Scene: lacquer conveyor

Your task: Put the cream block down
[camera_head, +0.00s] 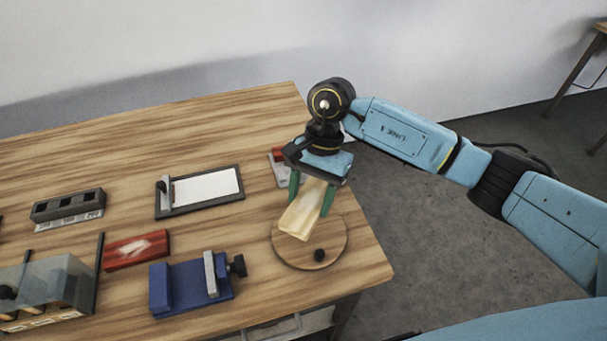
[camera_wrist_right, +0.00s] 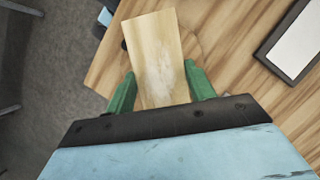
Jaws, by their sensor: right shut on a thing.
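The cream block (camera_head: 302,212) is a long pale piece held between the green fingers of my right gripper (camera_head: 312,196). It is over a round wooden board (camera_head: 337,243) near the table's right corner; whether it touches the board I cannot tell. In the right wrist view the cream block (camera_wrist_right: 158,58) shows a whitish scuffed patch and sits between both fingers of the right gripper (camera_wrist_right: 160,88). My left gripper is not in view.
A blue vise-like fixture (camera_head: 190,287), a red block (camera_head: 137,250) with a pale patch, a framed white plate (camera_head: 207,188) and a dark slotted holder (camera_head: 68,206) stand left of the board. A small dark knob (camera_head: 319,255) sits on the board. The table's back left is clear.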

